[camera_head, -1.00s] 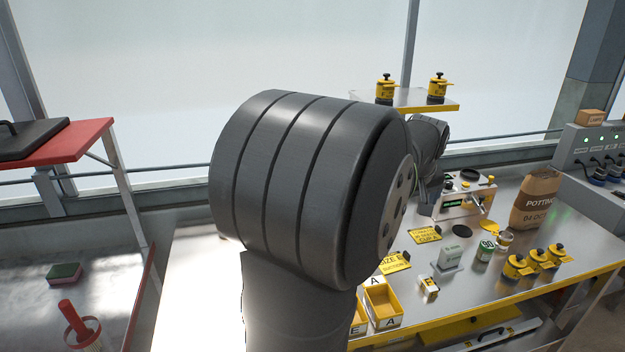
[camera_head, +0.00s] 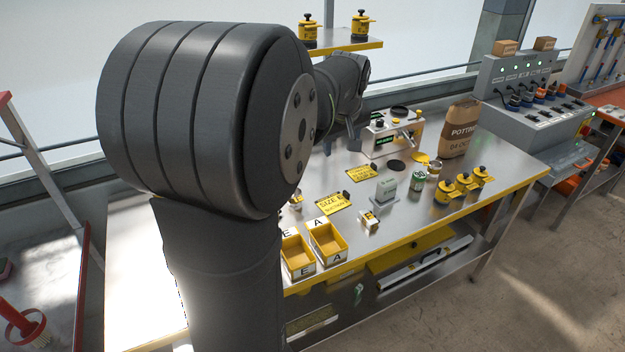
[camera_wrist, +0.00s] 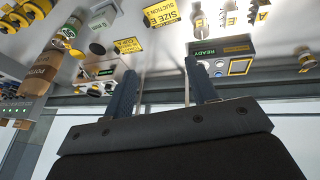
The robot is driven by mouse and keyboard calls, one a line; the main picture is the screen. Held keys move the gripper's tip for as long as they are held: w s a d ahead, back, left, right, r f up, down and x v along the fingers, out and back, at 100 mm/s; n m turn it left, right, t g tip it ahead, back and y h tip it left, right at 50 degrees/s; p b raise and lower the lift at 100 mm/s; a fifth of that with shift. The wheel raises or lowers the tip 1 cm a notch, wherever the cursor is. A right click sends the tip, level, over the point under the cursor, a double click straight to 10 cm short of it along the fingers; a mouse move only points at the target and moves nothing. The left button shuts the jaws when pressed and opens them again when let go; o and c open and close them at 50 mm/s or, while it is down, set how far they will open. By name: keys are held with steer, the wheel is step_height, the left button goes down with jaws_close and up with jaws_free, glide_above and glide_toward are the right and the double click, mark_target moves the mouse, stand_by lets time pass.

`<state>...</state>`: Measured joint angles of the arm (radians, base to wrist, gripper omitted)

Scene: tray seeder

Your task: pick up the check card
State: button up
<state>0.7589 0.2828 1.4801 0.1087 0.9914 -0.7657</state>
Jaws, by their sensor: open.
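I cannot tell for certain which thing is the check card. Two yellow cards with black print lie on the steel bench: one reading "SIZE E" (camera_head: 333,203) and a smaller one (camera_head: 362,173) behind it. The wrist view shows them too, the "SIZE E" card (camera_wrist: 162,14) at the top and the smaller card (camera_wrist: 127,46) left of the fingers. A grey-green upright block (camera_head: 386,190) stands to their right. My gripper (camera_wrist: 160,66) is open and empty, with the bench surface beyond its fingertips.
Yellow bins (camera_head: 327,243) marked A and E stand at the bench's front edge. A seeder machine (camera_head: 392,135), a green can (camera_head: 417,181), yellow-black pots (camera_head: 446,190) and a potting bag (camera_head: 460,130) stand farther right. A box marked READY (camera_wrist: 222,55) is near my right finger.

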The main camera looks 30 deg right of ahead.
mark_target(345, 193)
steer(key=shift+f, duration=0.1)
step_height(345, 193, down, 15)
steer(key=w+a+n+g+h, duration=0.1)
steer(key=n+g+h, duration=0.45)
steer(key=n, duration=0.25)
steer(key=w+a+f+n+t+h, duration=0.1)
steer(key=w+f+n+h, duration=0.1)
steer(key=w+n, duration=0.1)
steer(key=w+a+f+n+h, duration=0.1)
steer(key=w+a+f+n, duration=0.1)
steer(key=w+n, duration=0.1)
steer(key=w+a+f+n+t+h, duration=0.1)
steer(key=w+a+f+n+h, duration=0.1)
steer(key=n, duration=0.3)
steer(key=shift+w+a+f+t+h, duration=0.2)
steer(key=shift+w+f+t+h, duration=0.15)
steer(key=shift+w+f, duration=0.25)
steer(key=shift+w+d+f+n, duration=0.1)
steer(key=shift+n, duration=0.2)
steer(key=x, duration=1.7)
steer(key=shift+w, duration=0.1)
steer(key=shift+c, duration=0.2)
